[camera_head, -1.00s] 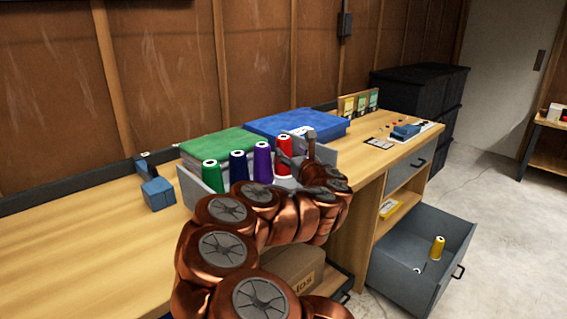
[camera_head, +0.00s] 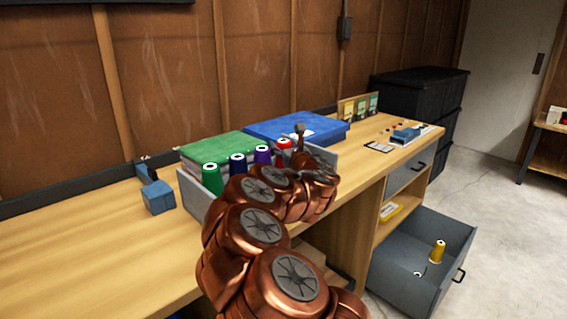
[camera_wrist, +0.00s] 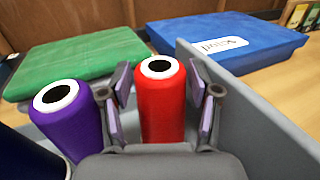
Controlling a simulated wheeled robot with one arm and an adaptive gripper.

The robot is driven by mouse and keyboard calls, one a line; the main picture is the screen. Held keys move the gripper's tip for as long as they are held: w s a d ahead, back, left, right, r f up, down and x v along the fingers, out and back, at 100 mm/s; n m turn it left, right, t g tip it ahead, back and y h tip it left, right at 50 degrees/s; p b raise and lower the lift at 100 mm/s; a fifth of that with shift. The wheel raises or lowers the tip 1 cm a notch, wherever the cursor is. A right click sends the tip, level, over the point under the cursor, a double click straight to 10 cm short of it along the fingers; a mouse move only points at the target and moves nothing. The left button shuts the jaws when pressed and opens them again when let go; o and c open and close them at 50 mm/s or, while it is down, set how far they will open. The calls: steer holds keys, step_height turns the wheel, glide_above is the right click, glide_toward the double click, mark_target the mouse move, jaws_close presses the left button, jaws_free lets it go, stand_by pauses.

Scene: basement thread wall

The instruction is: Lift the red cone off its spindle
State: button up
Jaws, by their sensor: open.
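The red cone (camera_wrist: 162,105) stands upright in the wrist view, with a white ring and dark hole at its top. My gripper (camera_wrist: 160,92) is open, with one finger on each side of the red cone; I cannot tell whether the pads touch it. The head view shows only the top of the red cone (camera_head: 283,146) behind my arm. My gripper there (camera_head: 298,140) is mostly hidden by my arm. The cone's spindle and base are hidden. The purple cone (camera_wrist: 70,115) stands just left of the left finger.
A grey tray wall (camera_wrist: 235,100) runs close by the right finger. Green (camera_head: 211,177) and blue (camera_head: 238,163) cones stand in the row. A green box (camera_head: 222,146) and a blue box (camera_head: 295,127) lie behind. A yellow cone (camera_head: 438,250) stands in an open drawer (camera_head: 400,270).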

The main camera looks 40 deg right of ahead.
steer(key=shift+w+d, duration=0.1)
steer(key=shift+w, duration=0.1)
steer(key=shift+c, duration=0.3)
jaws_close()
